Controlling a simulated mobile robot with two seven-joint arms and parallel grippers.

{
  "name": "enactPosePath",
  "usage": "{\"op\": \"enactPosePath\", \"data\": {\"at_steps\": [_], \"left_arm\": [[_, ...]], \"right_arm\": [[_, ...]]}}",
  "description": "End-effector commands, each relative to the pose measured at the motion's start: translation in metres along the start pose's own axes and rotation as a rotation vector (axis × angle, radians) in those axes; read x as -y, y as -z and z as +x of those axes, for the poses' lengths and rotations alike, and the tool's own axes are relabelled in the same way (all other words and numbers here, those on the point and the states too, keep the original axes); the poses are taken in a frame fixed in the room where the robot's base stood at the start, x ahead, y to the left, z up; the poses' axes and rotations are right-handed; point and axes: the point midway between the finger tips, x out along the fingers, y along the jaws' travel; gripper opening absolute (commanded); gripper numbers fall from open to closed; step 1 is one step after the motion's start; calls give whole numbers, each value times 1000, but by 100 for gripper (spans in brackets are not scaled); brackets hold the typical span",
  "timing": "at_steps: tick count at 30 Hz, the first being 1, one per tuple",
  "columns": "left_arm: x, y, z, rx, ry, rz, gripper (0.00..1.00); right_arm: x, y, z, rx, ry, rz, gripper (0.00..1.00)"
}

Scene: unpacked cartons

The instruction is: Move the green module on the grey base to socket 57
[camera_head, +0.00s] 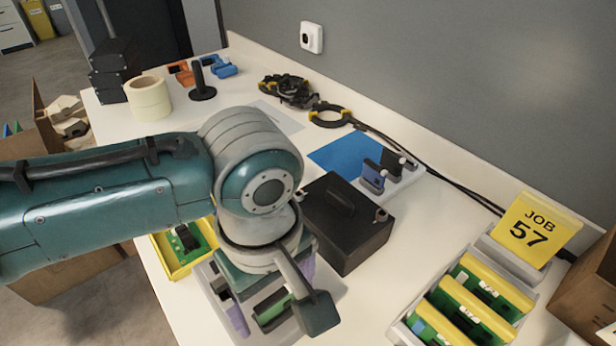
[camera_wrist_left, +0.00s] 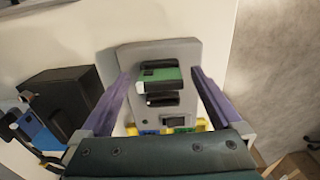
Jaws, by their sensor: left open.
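The green module (camera_head: 272,309) stands on the grey base (camera_head: 222,290), partly hidden under my left arm. In the left wrist view the module (camera_wrist_left: 163,76) has a green body with black parts and sits on the grey base (camera_wrist_left: 185,50). My left gripper (camera_head: 271,294) is open over the base. In the left wrist view its purple fingers (camera_wrist_left: 161,73) stand on either side of the module, apart from it. A yellow card reading JOB 57 (camera_head: 532,230) stands at the right, behind a rack (camera_head: 404,331) of green boards with yellow covers. The rack's small labels are hard to read.
A black box with a handle (camera_head: 345,222) stands close to the right of my left gripper. A yellow tray (camera_head: 172,268) with a green board lies left of the base. Blue and grey modules (camera_head: 374,178) stand behind the box. Cartons flank the table.

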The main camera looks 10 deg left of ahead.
Motion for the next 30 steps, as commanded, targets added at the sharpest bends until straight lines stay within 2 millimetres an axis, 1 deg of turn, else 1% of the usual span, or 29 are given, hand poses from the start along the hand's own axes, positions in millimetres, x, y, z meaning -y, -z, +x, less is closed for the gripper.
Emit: {"op": "enactPosePath", "data": {"at_steps": [2,5,8,15,19,24,30], "left_arm": [[0,0,0,0,0,0,99],[0,0,-7,0,-2,1,99],[0,0,-22,0,-3,0,99],[-1,0,-72,1,-3,1,99],[0,0,-90,0,-2,0,99],[0,0,-99,0,-1,0,99],[0,0,-100,0,0,0,99]], "right_arm": [[0,0,0,0,0,0,50],[0,1,-3,0,0,0,50],[0,3,-10,0,0,0,50],[-1,8,-26,0,0,0,50],[-1,10,-31,0,0,0,50],[-1,10,-32,0,0,0,50],[-1,10,-32,0,0,0,50]]}}
